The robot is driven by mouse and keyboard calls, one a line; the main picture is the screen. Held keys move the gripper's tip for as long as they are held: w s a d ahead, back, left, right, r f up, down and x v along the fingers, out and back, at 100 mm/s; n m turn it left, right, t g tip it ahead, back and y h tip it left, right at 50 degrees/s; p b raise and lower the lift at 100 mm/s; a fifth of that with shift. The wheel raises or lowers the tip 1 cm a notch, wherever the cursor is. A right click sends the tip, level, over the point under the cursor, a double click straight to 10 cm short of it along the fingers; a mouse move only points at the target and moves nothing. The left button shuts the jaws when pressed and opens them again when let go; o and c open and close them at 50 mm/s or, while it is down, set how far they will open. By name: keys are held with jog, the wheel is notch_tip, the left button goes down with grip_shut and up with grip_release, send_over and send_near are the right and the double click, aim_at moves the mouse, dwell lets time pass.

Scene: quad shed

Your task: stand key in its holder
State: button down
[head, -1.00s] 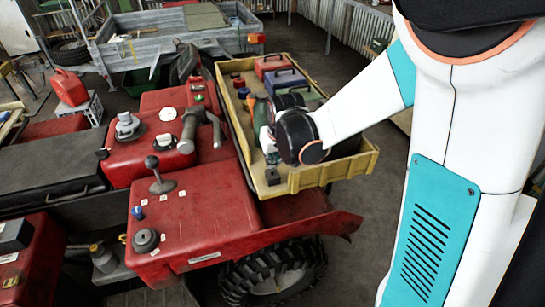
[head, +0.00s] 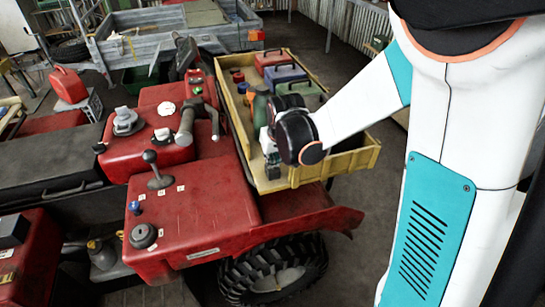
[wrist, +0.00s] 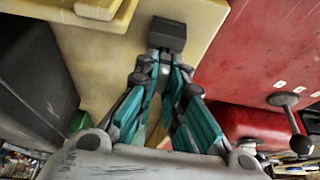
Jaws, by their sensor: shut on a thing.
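My gripper (head: 272,163) is over the near left corner of the yellow tray (head: 330,168) on the red vehicle, pointing down. In the wrist view its teal fingers (wrist: 165,62) are closed together at the tips. A small dark block (wrist: 167,35) shows right at the fingertips, against the pale yellow tray floor. It seems to be the head of the key in my grip, but the key's shaft is not visible. I cannot tell whether the block touches the tray floor. I cannot pick out the holder for certain in either view.
The tray also holds a blue case (head: 284,74), a red case (head: 272,60) and bottles close behind my gripper. The red panel left of the tray carries a black lever (head: 151,158), a grey knob (head: 143,236) and a blue knob (head: 135,208).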

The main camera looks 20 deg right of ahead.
jog(key=shift+f, duration=0.4)
jog(key=c, duration=1.6)
grip_release()
jog(key=shift+r, duration=0.15)
jog(key=v, duration=1.2)
jog(key=s+r+t, duration=0.2)
jog(key=s+r, duration=0.1)
jog(key=s, duration=1.5)
jog(key=shift+s+t, duration=0.3)
jog(key=shift+t, duration=0.1)
